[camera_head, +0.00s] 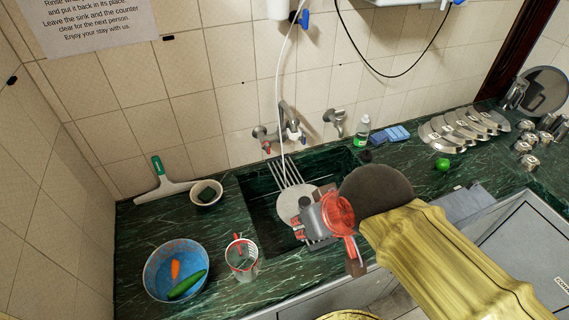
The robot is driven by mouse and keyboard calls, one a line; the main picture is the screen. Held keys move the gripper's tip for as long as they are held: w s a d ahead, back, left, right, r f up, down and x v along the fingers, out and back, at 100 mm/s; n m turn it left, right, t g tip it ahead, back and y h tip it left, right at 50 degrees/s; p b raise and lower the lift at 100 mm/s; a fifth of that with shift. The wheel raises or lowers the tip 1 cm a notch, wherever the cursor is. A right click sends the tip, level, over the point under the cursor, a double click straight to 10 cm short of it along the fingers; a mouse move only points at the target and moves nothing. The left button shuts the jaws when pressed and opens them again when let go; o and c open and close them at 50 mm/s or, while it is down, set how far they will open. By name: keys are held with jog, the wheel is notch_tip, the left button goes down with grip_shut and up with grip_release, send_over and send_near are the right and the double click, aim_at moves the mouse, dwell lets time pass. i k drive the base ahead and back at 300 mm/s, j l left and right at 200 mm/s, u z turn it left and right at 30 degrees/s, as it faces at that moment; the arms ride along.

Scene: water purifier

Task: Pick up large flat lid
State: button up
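Several pale, curved lid-like pieces with small labels (465,128) stand in a row on the counter at the right. A large round grey metal disc (544,90) leans upright at the far right; it looks flat and lid-like. A pale round disc (294,205) shows in the sink, partly hidden by my gripper. I cannot tell which of these is the large flat lid. My gripper (318,222), grey with red parts, is over the sink, well left of the labelled row and the grey disc. Its fingers are unclear, so I cannot tell whether it is open.
A blue bowl (152,284) with a carrot and cucumber and a clear cup (242,268) stand left of the sink (262,212). Metal cups (531,162) stand at the right.

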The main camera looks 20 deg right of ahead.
aim_at(290, 204)
jog(key=z, duration=0.45)
jog(key=u, duration=1.65)
jog(key=z, duration=1.65)
jog(key=l+u, duration=0.4)
jog(key=l, duration=0.9)
jog(key=i+l, duration=0.05)
